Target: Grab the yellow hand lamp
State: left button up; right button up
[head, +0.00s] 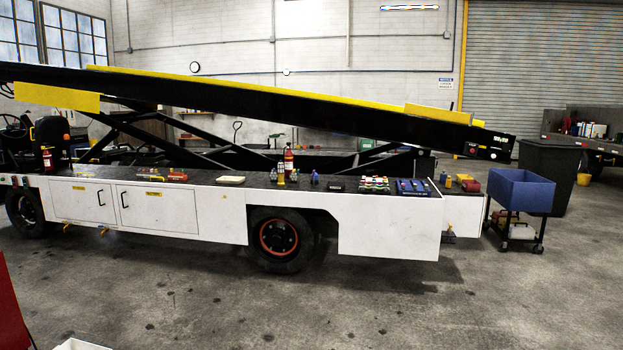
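No thing in the head view is clearly a yellow hand lamp; the items are small and far off. A small upright yellowish item (281,173) stands on the loader's dark side deck, beside a dark red bottle (288,161). Another small yellow item (463,177) lies at the deck's right end, next to a red item (470,186). I cannot tell whether either is the lamp. Neither of my grippers shows in this view.
The white belt loader (220,215) spans the view, its black boom (300,110) sloping above the deck. A blue bin on a cart (520,190) and a dark bin (548,175) stand at right. The concrete floor (330,310) in front is mostly clear.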

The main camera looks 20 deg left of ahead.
aim_at(280, 166)
jog(key=u, duration=0.4)
jog(key=i+u, duration=0.1)
jog(key=i, duration=5.15)
jog(key=l, duration=0.1)
